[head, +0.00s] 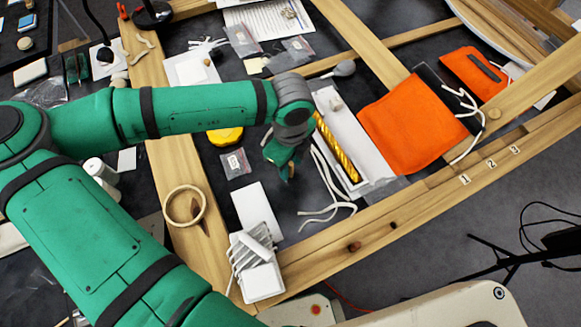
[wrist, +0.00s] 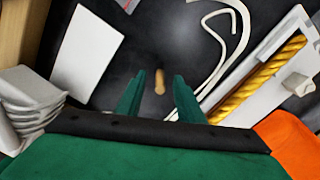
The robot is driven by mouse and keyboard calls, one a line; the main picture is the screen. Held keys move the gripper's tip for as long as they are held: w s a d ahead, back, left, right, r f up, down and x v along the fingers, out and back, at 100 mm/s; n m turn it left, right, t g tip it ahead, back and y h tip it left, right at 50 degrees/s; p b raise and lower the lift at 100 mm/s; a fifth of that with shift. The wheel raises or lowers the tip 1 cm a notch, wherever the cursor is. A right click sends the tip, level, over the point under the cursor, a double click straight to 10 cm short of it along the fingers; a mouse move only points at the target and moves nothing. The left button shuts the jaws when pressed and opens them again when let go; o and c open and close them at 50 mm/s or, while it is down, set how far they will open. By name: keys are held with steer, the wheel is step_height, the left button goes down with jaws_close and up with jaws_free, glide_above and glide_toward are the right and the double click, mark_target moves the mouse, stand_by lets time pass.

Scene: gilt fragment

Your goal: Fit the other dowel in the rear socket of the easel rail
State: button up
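My gripper (head: 284,158) hangs over the dark surface inside the wooden frame. In the wrist view its two green fingers (wrist: 159,92) stand apart. A small pale wooden dowel (wrist: 159,82) shows between them, with a gap on either side. I cannot tell its height relative to the fingertips. In the head view the gripper largely hides it. The wooden rail (head: 432,200) runs along the front right, with labels 1, 2 and 3. Two dark round marks (head: 393,226) show on it; I cannot tell whether they are sockets or knots. A round wooden end (head: 493,113) shows on the right-hand beam.
A white tray (head: 368,180) with a gilt twisted piece (head: 337,147) lies right of my gripper, beside white cords (head: 325,190). An orange cloth (head: 412,125) lies further right. A white rack (head: 254,262) and wooden ring (head: 184,205) are at the lower left.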

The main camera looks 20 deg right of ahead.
jaws_close()
steer(key=shift+r, duration=0.1)
stand_by(0.3)
